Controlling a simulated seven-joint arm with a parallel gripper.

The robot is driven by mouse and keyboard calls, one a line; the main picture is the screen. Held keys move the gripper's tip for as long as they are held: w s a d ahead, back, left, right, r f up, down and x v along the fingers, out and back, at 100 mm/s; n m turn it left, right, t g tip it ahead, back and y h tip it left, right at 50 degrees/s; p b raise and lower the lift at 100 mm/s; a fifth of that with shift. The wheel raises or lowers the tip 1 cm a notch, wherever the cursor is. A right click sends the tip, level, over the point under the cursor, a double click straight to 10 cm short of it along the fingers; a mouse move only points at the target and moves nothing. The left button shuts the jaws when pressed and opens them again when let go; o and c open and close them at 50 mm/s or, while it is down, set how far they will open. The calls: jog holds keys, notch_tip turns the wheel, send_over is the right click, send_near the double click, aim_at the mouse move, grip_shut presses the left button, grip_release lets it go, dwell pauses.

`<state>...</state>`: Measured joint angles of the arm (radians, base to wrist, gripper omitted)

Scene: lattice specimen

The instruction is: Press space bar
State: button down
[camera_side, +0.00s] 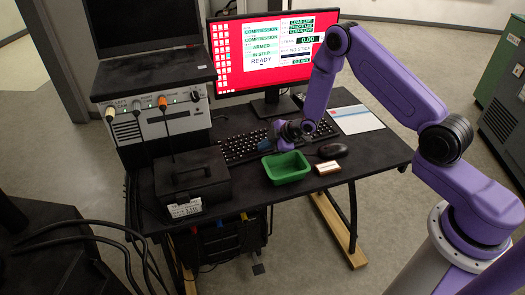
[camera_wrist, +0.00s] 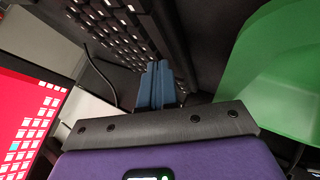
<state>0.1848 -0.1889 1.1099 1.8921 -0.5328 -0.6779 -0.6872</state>
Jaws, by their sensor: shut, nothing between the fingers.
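A black keyboard (camera_side: 243,147) lies on the dark desk in front of the monitor. In the wrist view the keyboard (camera_wrist: 125,30) fills the top middle, with pale marks on its keys. I cannot make out the space bar for certain in either view. My gripper (camera_side: 272,141) is over the front right part of the keyboard in the side view and hides some keys. In the wrist view its blue fingers (camera_wrist: 157,80) are together, with nothing between them, and point toward the keyboard's edge. I cannot tell whether the fingertips touch a key.
A green tray (camera_side: 287,168) sits just in front of the keyboard, close to my gripper. A small box (camera_side: 327,168) and a black mouse (camera_side: 333,150) lie to its right. The monitor (camera_side: 263,55) stands behind. A black case (camera_side: 192,185) is at left.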

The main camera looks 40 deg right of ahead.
aim_at(265, 153)
jog(key=shift+r, duration=0.8)
jog(key=shift+r, duration=0.15)
jog(key=shift+r, duration=2.35)
